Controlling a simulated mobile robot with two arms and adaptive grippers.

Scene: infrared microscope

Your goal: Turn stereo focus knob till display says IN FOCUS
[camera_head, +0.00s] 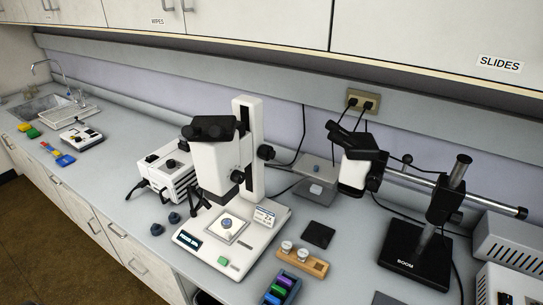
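A white microscope (217,165) with a black eyepiece head stands in the middle of the counter. A black knob (266,152) sticks out to the right of its upright column (246,130). Its white base carries a dark display strip (187,240) at the front left and a small white labelled panel (265,216) at the right; their text is too small to read. A second microscope (354,172) hangs on a boom arm at the right, with a black knob (375,183) on its right side. I cannot tell which knob the task names. Neither gripper shows.
The black boom base (412,256) and grey instruments (511,241) crowd the right end. A wooden holder (302,262), a black pad (318,235) and a tray of coloured items (280,290) lie near the front. Cables run behind. The counter left of the white box (165,172) is fairly clear.

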